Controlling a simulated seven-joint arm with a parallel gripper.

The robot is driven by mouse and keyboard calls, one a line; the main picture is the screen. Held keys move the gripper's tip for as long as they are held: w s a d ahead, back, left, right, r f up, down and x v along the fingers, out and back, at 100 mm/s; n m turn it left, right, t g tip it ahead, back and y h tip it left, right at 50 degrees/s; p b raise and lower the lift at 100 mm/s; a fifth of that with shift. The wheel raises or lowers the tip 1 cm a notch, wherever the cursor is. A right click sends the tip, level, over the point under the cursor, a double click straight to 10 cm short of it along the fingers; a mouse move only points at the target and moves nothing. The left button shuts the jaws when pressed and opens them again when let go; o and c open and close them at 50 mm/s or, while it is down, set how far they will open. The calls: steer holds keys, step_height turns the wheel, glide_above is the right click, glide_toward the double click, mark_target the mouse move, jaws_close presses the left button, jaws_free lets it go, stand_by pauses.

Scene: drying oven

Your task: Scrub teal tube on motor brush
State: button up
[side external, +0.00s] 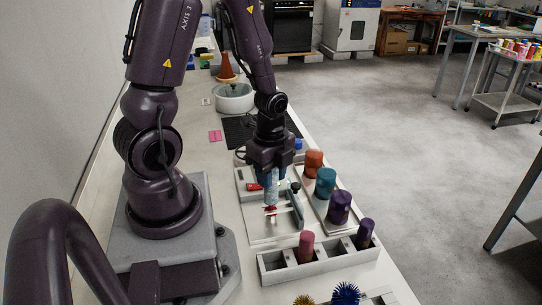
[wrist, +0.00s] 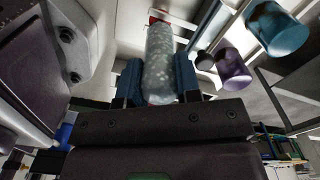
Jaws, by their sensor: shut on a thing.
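My gripper (side external: 271,172) points down over the white bench, and its blue fingers are shut on a pale, bluish, speckled tube (side external: 272,190). In the wrist view the tube (wrist: 159,62) lies lengthwise between the two fingers, with whitish spots over its surface. Its lower end is above or at a small fixture (side external: 284,213) with a red part and thin rods on a white plate; I cannot tell whether they touch. Whether this fixture is the motor brush is unclear. A solid teal cylinder (side external: 326,183) stands in the tray to the right, apart from the gripper.
The long tray also holds an orange cylinder (side external: 313,163) and a purple one (side external: 339,207). A grey compartment rack (side external: 318,262) in front holds a pink cylinder (side external: 306,246) and a dark purple one (side external: 364,233). Yellow and blue spiky brushes (side external: 345,293) are at the bottom edge. A white pot (side external: 235,98) stands behind.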

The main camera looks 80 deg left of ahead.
stand_by(0.3)
steer(key=shift+r, duration=4.35)
